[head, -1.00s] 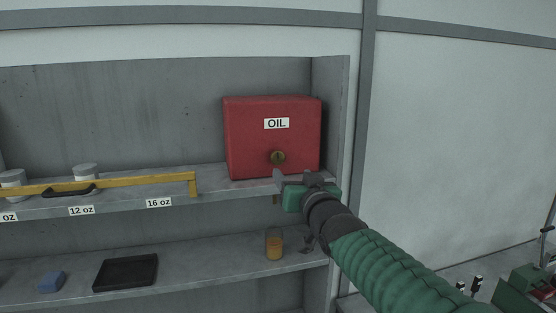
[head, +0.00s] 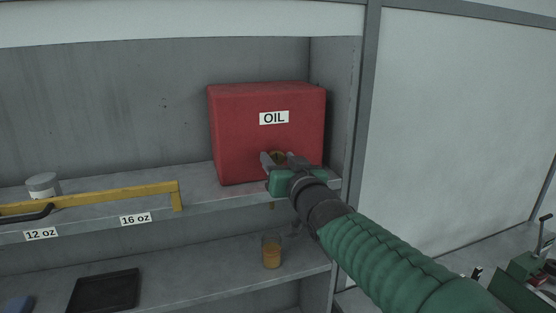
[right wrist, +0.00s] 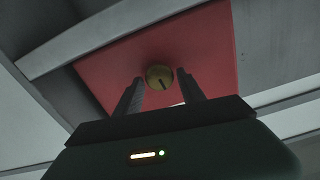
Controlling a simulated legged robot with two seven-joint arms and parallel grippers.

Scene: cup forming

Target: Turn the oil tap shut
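The red oil box (head: 240,135) stands on the upper shelf and bears a white OIL label. Its round brass tap (right wrist: 159,77) is on the front face, with a dark slot across it in the right wrist view. In the head view the tap (head: 277,156) is partly hidden by my right gripper (head: 275,160). In the right wrist view my right gripper (right wrist: 160,84) is open, with its two fingers apart on either side below the tap. Whether they touch it I cannot tell. My left gripper is in neither view.
A glass of amber liquid (head: 271,252) stands on the lower shelf below the box, with a black tray (head: 104,291) to its left. A yellow rail (head: 110,196) runs along the upper shelf edge, near a white-and-grey canister (head: 43,186).

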